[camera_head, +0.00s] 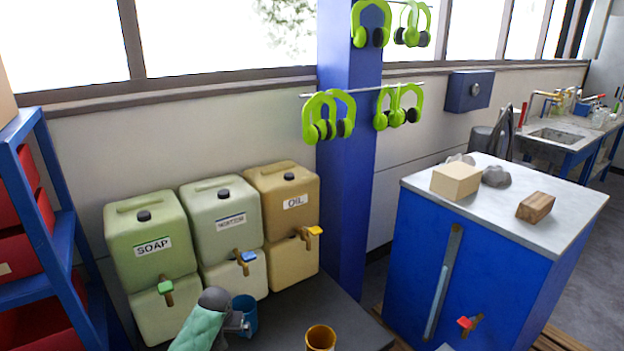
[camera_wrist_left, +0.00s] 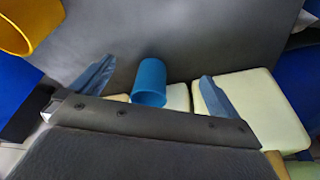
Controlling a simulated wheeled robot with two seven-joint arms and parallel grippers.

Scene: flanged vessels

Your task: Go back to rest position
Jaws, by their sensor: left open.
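My left gripper (camera_head: 238,324) is low in the head view, at the end of my teal-covered arm, beside a blue cup (camera_head: 246,312). In the left wrist view, the two fingers of my left gripper (camera_wrist_left: 157,72) are spread wide apart. The blue cup (camera_wrist_left: 149,84) shows between them, and nothing is clamped. I cannot tell whether a finger touches the cup. The cup stands on the dark table (camera_head: 285,320) in front of the containers. My right gripper is not in view.
Soap (camera_head: 150,225), water (camera_head: 222,205) and oil (camera_head: 285,190) containers with taps stand behind the cup. A yellow cup (camera_head: 321,338) is to its right. A blue shelf (camera_head: 50,230) is left; a blue cabinet (camera_head: 410,250) stands right. Green headphones (camera_head: 318,112) hang on the post.

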